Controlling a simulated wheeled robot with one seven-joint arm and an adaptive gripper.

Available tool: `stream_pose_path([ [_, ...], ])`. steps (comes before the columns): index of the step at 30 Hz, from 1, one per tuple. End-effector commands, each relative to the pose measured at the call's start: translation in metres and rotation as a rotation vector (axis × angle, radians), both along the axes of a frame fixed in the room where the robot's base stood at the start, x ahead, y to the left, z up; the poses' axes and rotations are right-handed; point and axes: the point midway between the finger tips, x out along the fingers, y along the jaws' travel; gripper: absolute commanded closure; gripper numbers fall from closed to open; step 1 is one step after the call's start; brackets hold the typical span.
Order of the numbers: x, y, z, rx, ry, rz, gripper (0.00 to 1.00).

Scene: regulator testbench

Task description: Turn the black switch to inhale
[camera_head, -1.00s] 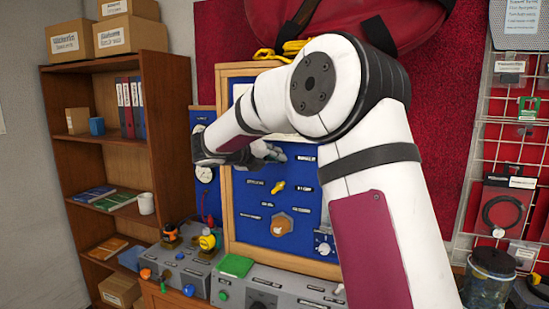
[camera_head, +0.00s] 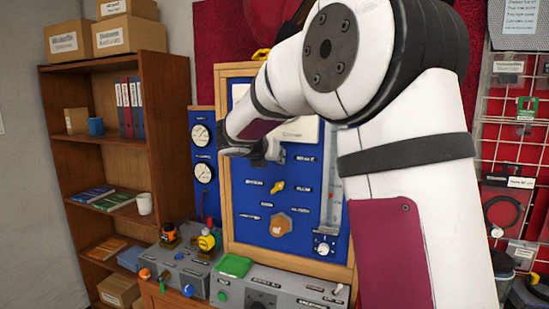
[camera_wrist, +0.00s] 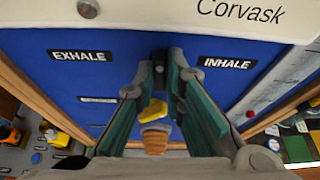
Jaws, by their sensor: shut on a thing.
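The blue panel (camera_head: 250,222) in a wooden frame stands in front of me. In the wrist view, the EXHALE label (camera_wrist: 79,55) is on the left and the INHALE label (camera_wrist: 227,63) on the right. My gripper (camera_wrist: 160,66) is between the two labels, with green-sided fingers pointing at the panel. It is shut on the small black switch (camera_wrist: 159,55), mostly hidden between the fingertips. I cannot tell which label the switch points at. In the head view, my gripper (camera_head: 272,151) is at the panel's upper part, below the white sign (camera_head: 300,131).
A yellow knob (camera_head: 278,187) and an orange hexagonal knob (camera_head: 281,225) sit below my gripper. Two round gauges (camera_head: 202,154) are on the left. Grey control boxes (camera_head: 290,289) stand in front of the panel. A bookshelf (camera_head: 50,150) is at the far left.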

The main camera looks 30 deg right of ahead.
Motion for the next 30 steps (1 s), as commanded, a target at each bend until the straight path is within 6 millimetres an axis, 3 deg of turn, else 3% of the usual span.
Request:
stream_pose_path([
  [18, -0.0019, -0.0044, -0.0063, 0.349, -0.452, -0.002, 1.0],
  [30, -0.005, -0.0053, -0.0062, 0.492, -0.632, -0.001, 1.0],
])
